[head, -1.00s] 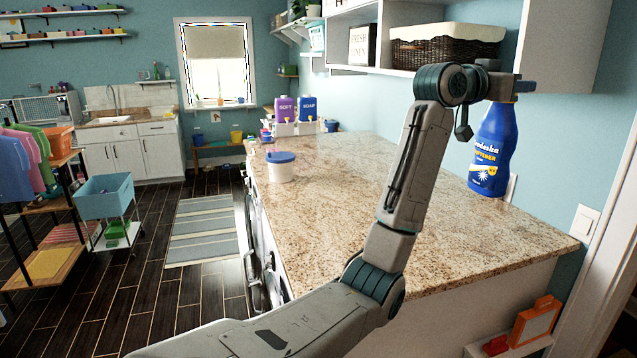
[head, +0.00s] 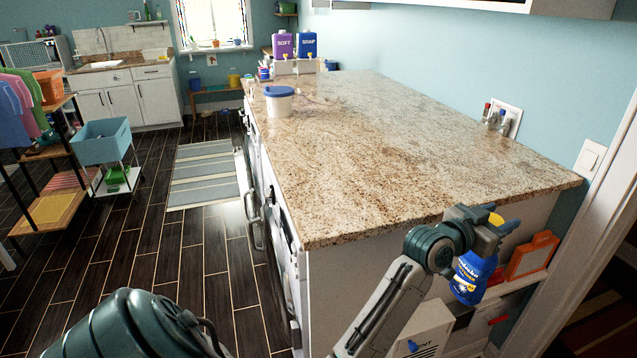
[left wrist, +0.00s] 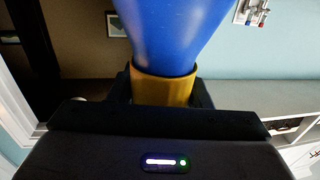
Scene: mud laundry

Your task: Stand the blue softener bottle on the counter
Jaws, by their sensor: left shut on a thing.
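The blue softener bottle (head: 470,277) hangs cap-up, slightly tilted, off the near right end of the counter. Its body appears lower in the picture than the counter's top edge. My left gripper (head: 497,222) is shut on its yellow cap. In the left wrist view the blue body (left wrist: 175,30) and the yellow cap (left wrist: 164,91) show, with dark fingers on both sides of the cap. The granite counter (head: 390,150) is wide and mostly bare. My right gripper is not in view.
A white tub with a blue lid (head: 279,101) stands on the counter's left side. Purple and blue dispensers (head: 283,46) stand at its far end.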

